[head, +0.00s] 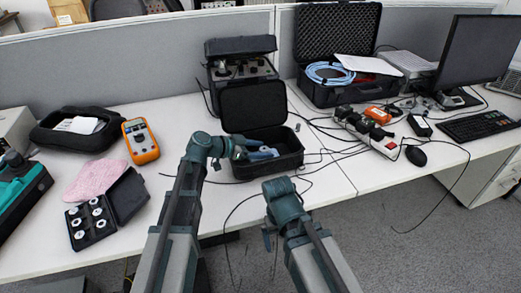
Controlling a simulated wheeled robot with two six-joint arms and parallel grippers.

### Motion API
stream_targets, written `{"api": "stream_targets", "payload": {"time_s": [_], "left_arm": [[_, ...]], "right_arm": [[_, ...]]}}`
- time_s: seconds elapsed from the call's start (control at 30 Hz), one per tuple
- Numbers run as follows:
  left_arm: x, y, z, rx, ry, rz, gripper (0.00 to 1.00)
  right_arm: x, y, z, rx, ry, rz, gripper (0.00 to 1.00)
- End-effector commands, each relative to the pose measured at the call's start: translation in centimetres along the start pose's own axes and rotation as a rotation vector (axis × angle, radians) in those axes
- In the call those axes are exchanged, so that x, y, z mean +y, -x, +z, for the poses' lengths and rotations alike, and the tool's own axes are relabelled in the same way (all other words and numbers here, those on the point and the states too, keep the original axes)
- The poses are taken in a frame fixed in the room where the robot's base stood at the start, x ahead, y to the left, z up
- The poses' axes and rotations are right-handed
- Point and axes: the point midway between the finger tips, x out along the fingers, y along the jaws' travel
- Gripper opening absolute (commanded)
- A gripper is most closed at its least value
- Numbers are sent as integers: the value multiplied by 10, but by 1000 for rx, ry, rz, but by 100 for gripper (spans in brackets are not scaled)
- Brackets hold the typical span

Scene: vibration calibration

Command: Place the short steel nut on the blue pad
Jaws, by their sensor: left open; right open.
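A small grey piece (297,127), possibly the short steel nut, is at the back right of the open black case; it is too small to be sure. A blue item (262,153), perhaps the blue pad, lies inside that case (285,165). My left gripper (240,147) is open, over the left part of the case beside the blue item; its fingertips are hard to make out. My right gripper (268,238) is open, low in front of the table's front edge and away from the case; its fingers are mostly hidden by my arm.
A flat black box with several round pieces (90,222), a pink cloth (95,180) and an orange multimeter (140,141) are at the left. Cables, a power strip (365,133) and a mouse (415,155) are at the right. A grey partition stands behind.

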Motion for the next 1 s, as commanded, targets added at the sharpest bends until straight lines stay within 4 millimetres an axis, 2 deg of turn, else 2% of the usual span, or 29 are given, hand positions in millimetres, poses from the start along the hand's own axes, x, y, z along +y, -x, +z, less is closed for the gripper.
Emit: {"api": "stream_targets", "payload": {"time_s": [0.17, 0.5, 0.7, 0.83, 1.0], "left_arm": [[0, 4, -5, 0, 0, -1, 74], [1, 71, -6, 1, 2, -3, 74], [0, 104, -5, 0, 1, -3, 74], [0, 116, -4, 0, 1, -1, 74], [0, 121, -3, 0, 0, 0, 74]], "right_arm": [[1, 6, 0, 0, 0, 0, 100], [4, 36, 2, 0, 0, 0, 100], [5, 49, 3, 0, 0, 0, 100], [5, 54, 3, 0, 0, 0, 100], [5, 55, 3, 0, 0, 0, 100]]}}
